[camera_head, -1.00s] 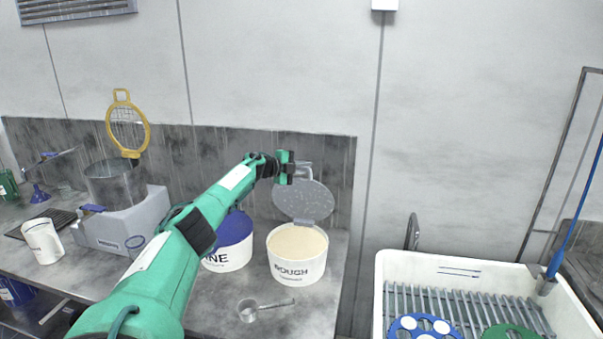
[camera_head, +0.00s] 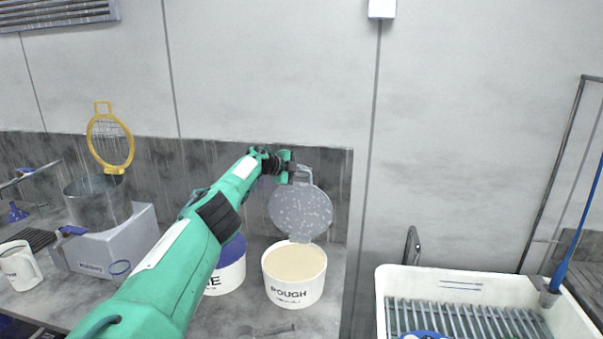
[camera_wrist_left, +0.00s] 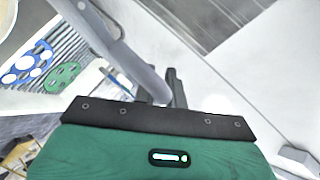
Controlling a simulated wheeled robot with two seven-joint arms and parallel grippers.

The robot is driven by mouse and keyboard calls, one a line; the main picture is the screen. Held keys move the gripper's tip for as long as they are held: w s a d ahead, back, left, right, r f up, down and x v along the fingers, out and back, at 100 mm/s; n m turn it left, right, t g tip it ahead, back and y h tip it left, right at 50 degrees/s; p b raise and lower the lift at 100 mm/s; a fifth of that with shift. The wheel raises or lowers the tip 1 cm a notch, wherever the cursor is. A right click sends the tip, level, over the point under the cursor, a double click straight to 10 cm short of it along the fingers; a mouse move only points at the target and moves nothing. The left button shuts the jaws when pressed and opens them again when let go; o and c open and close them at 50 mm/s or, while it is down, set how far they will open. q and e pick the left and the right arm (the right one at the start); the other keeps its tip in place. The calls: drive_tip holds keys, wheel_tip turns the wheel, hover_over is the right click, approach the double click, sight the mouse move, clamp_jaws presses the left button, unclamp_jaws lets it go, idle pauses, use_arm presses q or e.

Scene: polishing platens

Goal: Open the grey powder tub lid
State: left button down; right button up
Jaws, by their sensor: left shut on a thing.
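The grey speckled lid (camera_head: 300,212) stands up at the back rim of the white tub marked ROUGH (camera_head: 292,292). The tub is open and pale powder shows inside. My left gripper (camera_head: 289,168) is shut at the lid's loop handle (camera_head: 304,173), at the top of the raised lid. In the left wrist view a grey bar (camera_wrist_left: 122,55), which looks like part of the handle, runs into the jaws of my left gripper (camera_wrist_left: 168,88). A bit of the tub's rim shows at that view's top left corner. My right gripper is not in view.
A white tub with a blue lid (camera_head: 232,252) stands left of the ROUGH tub, partly behind my left arm. A scale with a metal pot (camera_head: 100,200) and a white jug (camera_head: 18,265) are further left. A white sink (camera_head: 450,283) with a rack is at the right. The wall is close behind.

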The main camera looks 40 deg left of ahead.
use_arm(q)
drive_tip(key=shift+f, duration=0.35)
drive_tip(key=c, duration=1.7)
unclamp_jaws()
drive_tip(key=shift+o, duration=1.2)
drive_tip(key=shift+w+f, duration=0.1)
drive_tip(key=shift+w, duration=0.05)
drive_tip(key=shift+a+r, duration=0.1)
drive_tip(key=shift+r, duration=0.1)
drive_tip(key=shift+p+v, duration=0.8)
drive_tip(key=shift+v, duration=0.3)
drive_tip(key=b+v, duration=0.3)
drive_tip(key=v, duration=0.8)
drive_tip(key=shift+s+r, duration=0.2)
drive_tip(key=shift+s, duration=0.15)
